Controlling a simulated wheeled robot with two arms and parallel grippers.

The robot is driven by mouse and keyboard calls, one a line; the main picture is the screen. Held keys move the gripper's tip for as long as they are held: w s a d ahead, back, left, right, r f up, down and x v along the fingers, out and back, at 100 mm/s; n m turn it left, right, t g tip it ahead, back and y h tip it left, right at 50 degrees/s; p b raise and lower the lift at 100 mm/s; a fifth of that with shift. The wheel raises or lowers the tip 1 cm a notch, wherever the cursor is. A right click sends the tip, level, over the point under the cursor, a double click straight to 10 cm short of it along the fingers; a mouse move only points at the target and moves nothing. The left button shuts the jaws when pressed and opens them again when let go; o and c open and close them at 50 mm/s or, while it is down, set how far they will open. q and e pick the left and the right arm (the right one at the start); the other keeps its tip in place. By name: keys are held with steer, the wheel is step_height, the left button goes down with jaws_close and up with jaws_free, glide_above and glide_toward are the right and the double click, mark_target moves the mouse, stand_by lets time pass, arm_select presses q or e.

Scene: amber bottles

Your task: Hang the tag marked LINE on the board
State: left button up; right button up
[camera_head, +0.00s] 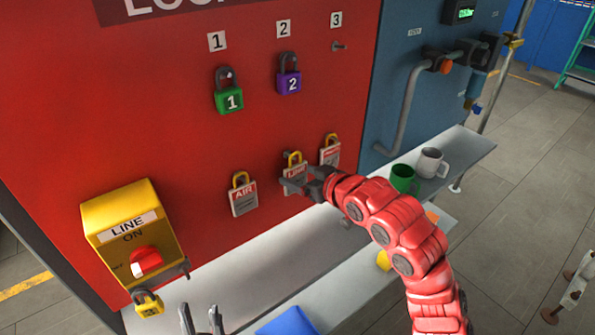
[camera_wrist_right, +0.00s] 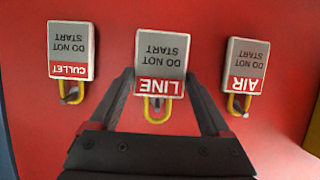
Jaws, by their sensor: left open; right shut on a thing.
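The LINE tag (camera_head: 294,174), grey and red with a yellow loop, is at the red board (camera_head: 130,95) between the AIR tag (camera_head: 243,198) and the CULLET tag (camera_head: 330,152). My right gripper (camera_head: 308,184) is shut on the LINE tag. In the right wrist view the LINE tag (camera_wrist_right: 161,68) is upside down between the fingers, with its loop near the board; whether a peg still bears it I cannot tell. My left gripper (camera_head: 202,318) is open and empty at the bottom edge of the head view, above the shelf.
A yellow LINE switch box (camera_head: 105,212) with a red knob and a yellow padlock (camera_head: 147,303) is at the left. Green padlock 1 (camera_head: 229,98) and purple padlock 2 (camera_head: 289,82) hang above; peg 3 (camera_head: 339,46) is bare. Mugs (camera_head: 431,163) stand on the right ledge.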

steer(key=shift+s+d+p, duration=0.45)
steer(key=shift+s+d, duration=0.25)
steer(key=shift+s, duration=0.3)
steer(key=shift+s+d+p, duration=0.4)
steer(key=shift+s+d, duration=0.3)
steer(key=shift+s, duration=0.25)
stand_by(0.4)
